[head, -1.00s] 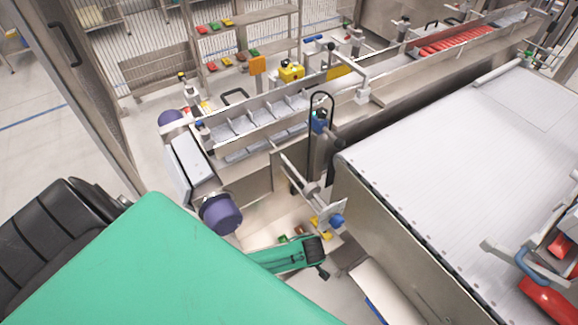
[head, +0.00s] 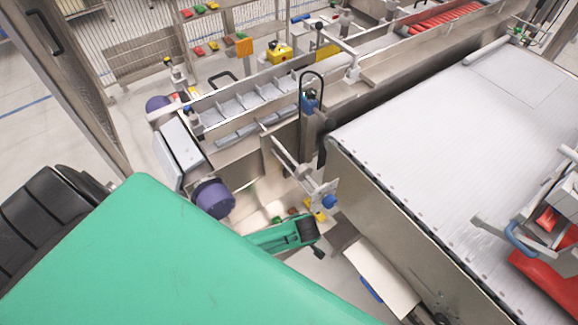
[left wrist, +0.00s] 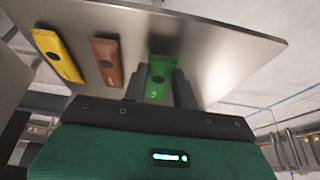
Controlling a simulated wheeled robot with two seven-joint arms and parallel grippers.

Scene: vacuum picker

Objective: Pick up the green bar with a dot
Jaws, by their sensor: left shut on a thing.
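In the left wrist view my left gripper (left wrist: 160,90) is shut on the green bar (left wrist: 158,76), which has a dark dot near its upper end. The bar sits between the two dark fingers, in front of a metal plate (left wrist: 215,55); I cannot tell whether it still touches the plate. A brown bar (left wrist: 107,60) and a yellow bar (left wrist: 58,55), each with a dark dot, lie on the plate to the left. In the head view my green left arm reaches the low area beside the conveyor, where the small bars are partly hidden. My right gripper is not in view.
A wide white conveyor (head: 455,150) fills the right side of the head view. A metal frame with a purple roller end (head: 213,198) stands left of the bars. A shelf (head: 205,45) with coloured bars is at the back.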

